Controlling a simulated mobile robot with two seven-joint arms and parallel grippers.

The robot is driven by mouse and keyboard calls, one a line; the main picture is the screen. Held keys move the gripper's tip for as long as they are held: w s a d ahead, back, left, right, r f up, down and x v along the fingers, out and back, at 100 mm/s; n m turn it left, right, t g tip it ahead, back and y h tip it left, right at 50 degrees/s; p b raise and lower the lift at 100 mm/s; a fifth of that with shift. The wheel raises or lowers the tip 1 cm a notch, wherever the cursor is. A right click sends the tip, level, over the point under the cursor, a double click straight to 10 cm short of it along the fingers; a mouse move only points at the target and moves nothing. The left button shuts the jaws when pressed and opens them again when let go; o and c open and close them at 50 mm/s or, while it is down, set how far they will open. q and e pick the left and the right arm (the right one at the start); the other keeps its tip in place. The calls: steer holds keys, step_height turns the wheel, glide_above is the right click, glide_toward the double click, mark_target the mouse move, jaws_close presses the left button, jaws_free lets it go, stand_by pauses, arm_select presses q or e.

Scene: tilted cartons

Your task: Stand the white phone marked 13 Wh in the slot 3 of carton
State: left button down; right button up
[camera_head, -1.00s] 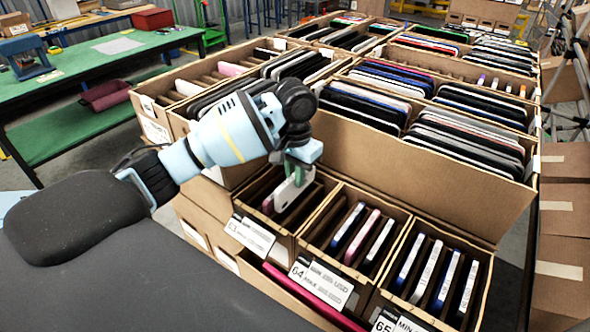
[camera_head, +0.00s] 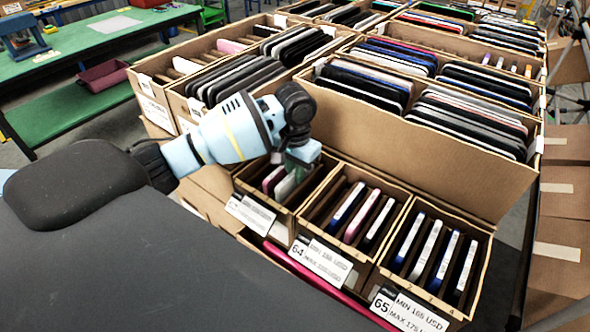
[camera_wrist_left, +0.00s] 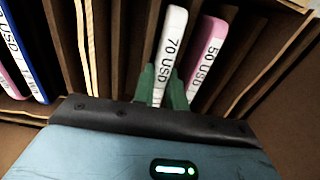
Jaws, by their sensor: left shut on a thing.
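My left gripper (camera_head: 298,160) is shut on a white phone (camera_head: 287,185) and reaches down into the leftmost front carton (camera_head: 240,183). In the left wrist view the green fingers (camera_wrist_left: 165,88) grip this white phone (camera_wrist_left: 172,38), whose edge reads 70 USD; no 13 Wh mark shows. The phone stands upright between dividers, low in the carton. A pink phone (camera_wrist_left: 206,48) marked 50 USD stands beside it, also seen in the head view (camera_head: 271,180). The phone's lower end is hidden, so I cannot tell whether it touches the bottom. My right gripper is not in view.
Carton 64 (camera_head: 312,218) and carton 65 (camera_head: 385,262) stand to the right, each with several phones. A tall cardboard wall (camera_head: 430,165) rises behind, with crowded cartons beyond. A green table (camera_head: 95,60) is at the back left.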

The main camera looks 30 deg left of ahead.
arm_select(q)
steer(key=shift+f, duration=0.25)
stand_by(0.8)
steer(key=c, duration=1.3)
jaws_free()
steer(key=shift+c, duration=0.2)
step_height(320, 180, up, 17)
steer(key=shift+f, duration=0.15)
